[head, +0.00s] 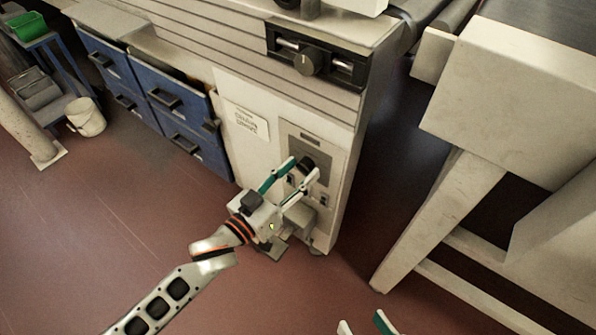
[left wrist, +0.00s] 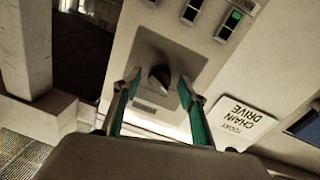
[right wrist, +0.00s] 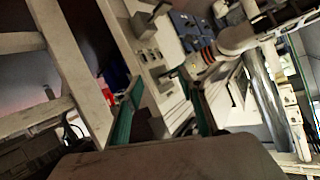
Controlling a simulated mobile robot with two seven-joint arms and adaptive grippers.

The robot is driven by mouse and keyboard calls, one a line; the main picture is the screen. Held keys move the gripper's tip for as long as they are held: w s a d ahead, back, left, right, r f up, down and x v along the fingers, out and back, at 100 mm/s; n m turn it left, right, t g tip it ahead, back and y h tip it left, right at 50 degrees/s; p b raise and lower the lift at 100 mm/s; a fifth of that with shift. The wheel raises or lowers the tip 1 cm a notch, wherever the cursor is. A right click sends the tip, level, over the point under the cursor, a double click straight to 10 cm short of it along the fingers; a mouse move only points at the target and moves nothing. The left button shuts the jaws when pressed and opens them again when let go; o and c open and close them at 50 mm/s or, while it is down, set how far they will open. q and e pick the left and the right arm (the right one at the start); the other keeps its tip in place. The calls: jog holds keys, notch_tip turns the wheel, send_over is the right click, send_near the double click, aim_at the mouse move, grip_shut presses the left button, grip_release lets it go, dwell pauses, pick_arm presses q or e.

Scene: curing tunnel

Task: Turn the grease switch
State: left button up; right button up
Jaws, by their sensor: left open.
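A dark rotary knob (left wrist: 159,77) sits on a grey plate on the front of the beige machine cabinet. In the head view this knob (head: 308,162) is low on the cabinet, partly hidden by my left gripper (head: 302,169). In the left wrist view, my left gripper (left wrist: 160,84) is open, with its green-padded fingers on either side of the knob; I cannot tell whether they touch it. No label reading "grease" is legible. My right gripper (head: 364,322) is at the bottom edge of the head view. It is open and empty in the right wrist view (right wrist: 163,84).
A second dark knob (head: 308,62) is on the cabinet's upper panel. A "CHAIN DRIVE" card (left wrist: 240,120) is beside the plate. Blue drawers (head: 180,110) are at left. A beige conveyor frame (head: 500,110) stands at right, with open floor between.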

pick_arm(q)
jog(key=shift+r, duration=0.1)
jog(key=c, duration=1.1)
